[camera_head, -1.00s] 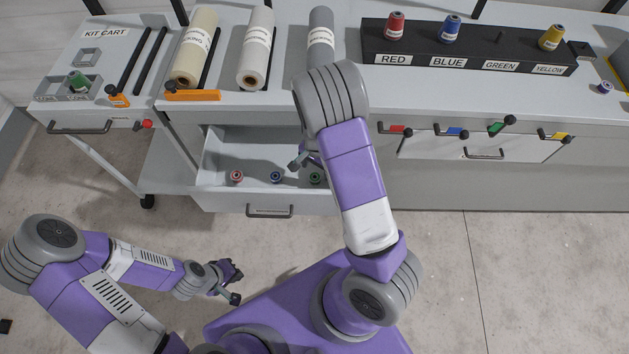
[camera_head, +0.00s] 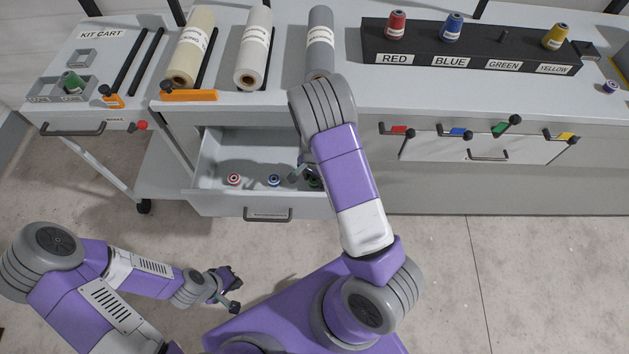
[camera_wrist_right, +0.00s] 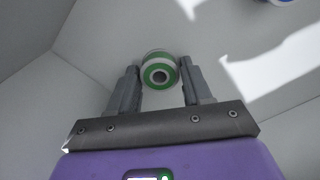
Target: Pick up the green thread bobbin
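The green thread bobbin (camera_wrist_right: 159,69), green and white with a dark centre hole, is in the open drawer. In the right wrist view it sits between the fingertips of my right gripper (camera_wrist_right: 160,75), which are spread on either side of it. The gaps are very small, and I cannot tell whether the fingers touch it. In the head view the bobbin (camera_head: 314,182) is mostly hidden by my right gripper (camera_head: 304,176). My left gripper (camera_head: 236,290) is open and empty, well away from the drawer, over the floor.
A red bobbin (camera_head: 233,180) and a blue bobbin (camera_head: 273,181) lie left of the green one in the drawer (camera_head: 215,202). Drawer walls surround my right gripper closely. A rack (camera_head: 482,42) holds red, blue and yellow spools. A green spool (camera_head: 72,82) is on the kit cart.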

